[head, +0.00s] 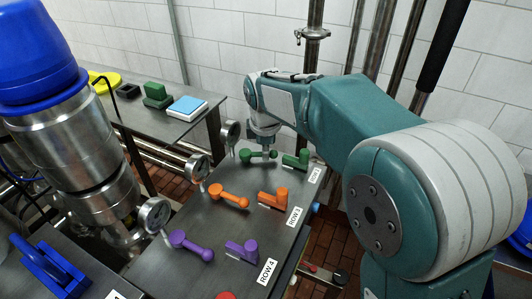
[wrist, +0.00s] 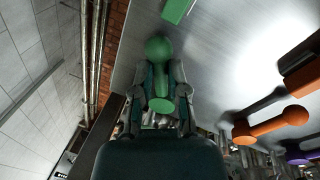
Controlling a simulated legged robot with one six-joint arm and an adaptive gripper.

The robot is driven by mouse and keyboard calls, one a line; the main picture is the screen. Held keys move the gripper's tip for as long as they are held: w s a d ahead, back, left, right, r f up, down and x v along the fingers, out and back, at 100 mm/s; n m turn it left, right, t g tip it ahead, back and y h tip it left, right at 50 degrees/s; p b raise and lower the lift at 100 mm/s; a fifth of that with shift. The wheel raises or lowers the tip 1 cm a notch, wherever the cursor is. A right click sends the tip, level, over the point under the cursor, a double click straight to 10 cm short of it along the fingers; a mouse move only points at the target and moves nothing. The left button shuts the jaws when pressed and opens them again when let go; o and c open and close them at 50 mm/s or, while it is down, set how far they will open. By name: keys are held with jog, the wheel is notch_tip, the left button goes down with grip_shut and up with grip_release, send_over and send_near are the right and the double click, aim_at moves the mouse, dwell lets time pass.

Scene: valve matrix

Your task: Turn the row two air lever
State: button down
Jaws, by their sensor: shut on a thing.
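The green ball-ended lever (head: 246,155) lies on the dark metal panel (head: 215,215) in its far row. The wrist view shows this lever (wrist: 158,47) close up, with its round end pointing away from my gripper. My gripper (head: 263,149) is lowered onto the lever from above. In the wrist view my gripper (wrist: 159,78) has one finger on each side of the lever's stem and is shut on it. A green block-shaped lever (head: 296,160) sits to the right in the same row. The row label beside it is too small to read surely.
An orange ball lever (head: 230,197) and orange block lever (head: 272,199) form the nearer row. Purple levers (head: 191,246) stand in the row marked ROW 4. Round gauges (head: 199,168) line the panel's left edge. A side table (head: 193,118) holds a blue-topped block.

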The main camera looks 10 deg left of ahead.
aim_at(252, 148)
jog(key=w+n, duration=0.1)
jog(key=n, duration=0.2)
jog(key=shift+w+a+n+y, duration=0.35)
jog(key=shift+a+n+y, duration=0.05)
jog(key=n, duration=0.1)
jog(key=w+n, duration=0.1)
jog(key=shift+a+n, duration=0.3)
jog(key=n, duration=0.1)
jog(key=w+a+n+g, duration=0.1)
jog(key=n, duration=0.1)
jog(key=shift+y, duration=0.4)
jog(key=shift+w+a+n+g, duration=0.15)
jog(key=shift+a+n, duration=0.1)
jog(key=shift+n, duration=0.55)
jog(key=shift+a+n+g, duration=0.15)
jog(key=shift+a+n, duration=0.1)
jog(key=shift+n, duration=0.55)
jog(key=c, duration=0.8)
grip_release()
jog(key=shift+o, duration=0.8)
jog(key=shift+a, duration=0.15)
